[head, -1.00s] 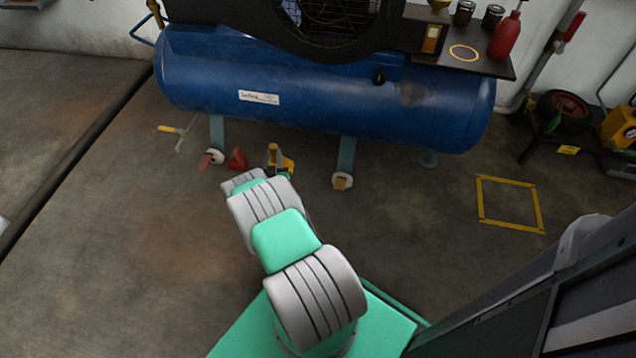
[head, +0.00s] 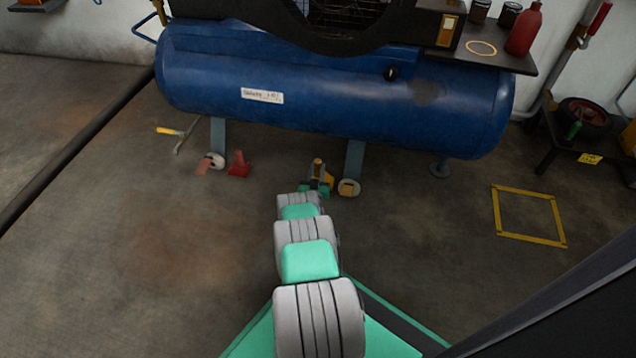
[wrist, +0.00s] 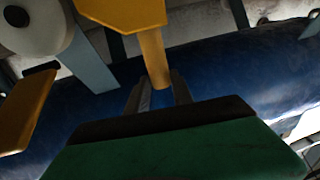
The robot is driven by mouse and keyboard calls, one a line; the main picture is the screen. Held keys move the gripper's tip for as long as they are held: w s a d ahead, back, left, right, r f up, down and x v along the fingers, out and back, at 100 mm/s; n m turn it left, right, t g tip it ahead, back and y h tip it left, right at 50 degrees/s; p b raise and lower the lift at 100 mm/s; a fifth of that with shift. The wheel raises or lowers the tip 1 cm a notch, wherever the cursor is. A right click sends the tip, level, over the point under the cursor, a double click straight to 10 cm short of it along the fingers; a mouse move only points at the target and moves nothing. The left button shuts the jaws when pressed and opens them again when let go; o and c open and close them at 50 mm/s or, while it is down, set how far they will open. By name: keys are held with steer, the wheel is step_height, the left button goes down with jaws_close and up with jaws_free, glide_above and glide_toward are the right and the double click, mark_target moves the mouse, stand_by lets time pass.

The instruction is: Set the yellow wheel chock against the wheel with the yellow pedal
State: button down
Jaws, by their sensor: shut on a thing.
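The yellow wheel chock (head: 328,181) is held by its upright post in my gripper (head: 317,187), just left of the right-hand wheel. In the wrist view the chock's yellow body (wrist: 120,14) is at the top, and its post runs between the two fingers of my gripper (wrist: 158,92). The white wheel (head: 345,187) under the tank's right leg has a yellow pedal (head: 350,188). In the wrist view this wheel (wrist: 35,25) is at upper left, with the yellow pedal (wrist: 25,112) below it. A gap shows there between chock and wheel. The chock's floor contact is unclear.
The blue tank (head: 330,95) hangs low behind my gripper. A red chock (head: 239,165) stands beside the left wheel (head: 216,160), which has a reddish pedal. A yellow-handled tool (head: 168,131) lies farther left. A yellow floor square (head: 530,237) is at right. The left floor is open.

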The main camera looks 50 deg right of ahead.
mark_target(318, 173)
steer(key=f+b, duration=0.1)
steer(key=f, duration=0.1)
steer(key=f+b, duration=0.1)
steer(key=f, duration=0.1)
steer(key=shift+w+d+b, duration=0.15)
steer(key=shift+d+b, duration=0.25)
steer(key=shift+r, duration=0.15)
steer(key=shift+f, duration=0.2)
steer(key=c, duration=1.1)
jaws_free()
